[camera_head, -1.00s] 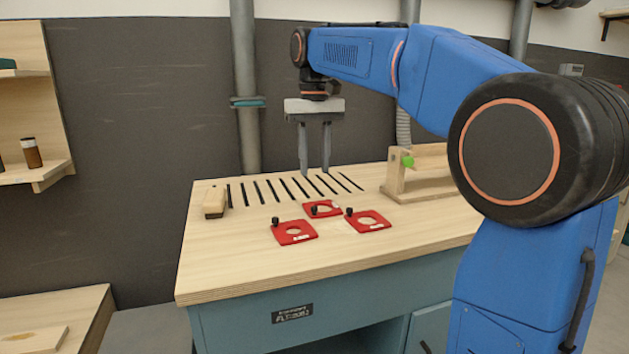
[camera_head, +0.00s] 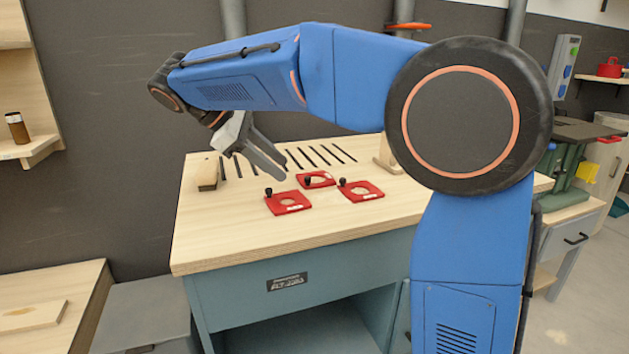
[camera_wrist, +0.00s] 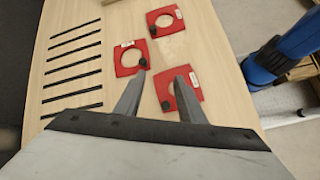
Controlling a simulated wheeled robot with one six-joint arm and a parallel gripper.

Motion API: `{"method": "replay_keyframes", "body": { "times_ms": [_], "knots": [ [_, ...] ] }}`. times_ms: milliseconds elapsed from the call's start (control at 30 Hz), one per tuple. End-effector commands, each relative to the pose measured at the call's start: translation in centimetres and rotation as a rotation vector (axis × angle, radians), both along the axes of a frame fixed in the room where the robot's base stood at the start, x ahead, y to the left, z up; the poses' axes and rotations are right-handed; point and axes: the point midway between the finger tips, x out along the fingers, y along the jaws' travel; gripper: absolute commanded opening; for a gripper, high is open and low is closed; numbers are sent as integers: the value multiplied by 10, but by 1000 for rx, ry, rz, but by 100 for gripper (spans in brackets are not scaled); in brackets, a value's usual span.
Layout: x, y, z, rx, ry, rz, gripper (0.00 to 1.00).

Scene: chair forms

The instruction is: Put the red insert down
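Three flat red inserts lie on the wooden workbench top (camera_head: 230,240): a front-left one (camera_head: 288,209), a back one (camera_head: 318,184) and a right one (camera_head: 368,195). Each has a round hole and a black knob. My gripper (camera_head: 284,170) is open and empty, tilted, its fingers slanting down to the right above the bench near the inserts. In the wrist view the open fingers (camera_wrist: 161,74) show with nothing between them. The inserts show there at the top (camera_wrist: 178,25), in the middle (camera_wrist: 124,70) and at the right finger (camera_wrist: 190,96), which partly covers that one.
A row of several black strips (camera_wrist: 73,63) lies behind the inserts. A wooden block (camera_head: 207,176) sits at the bench's back left. A wooden fixture (camera_head: 388,155) stands at the back, partly hidden by my arm. The bench's front left is clear.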

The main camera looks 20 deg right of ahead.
Motion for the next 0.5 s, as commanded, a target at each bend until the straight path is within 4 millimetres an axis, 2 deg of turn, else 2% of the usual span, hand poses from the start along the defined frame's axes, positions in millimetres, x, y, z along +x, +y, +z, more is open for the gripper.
{"method": "replay_keyframes", "body": {
  "times_ms": [33, 300, 500],
  "knots": [
    [-3, 12, -2, -57, 37, 77, 36],
    [-16, 59, 1, -347, 205, 414, 36],
    [-21, 78, 4, -459, 266, 519, 36]
  ]
}}
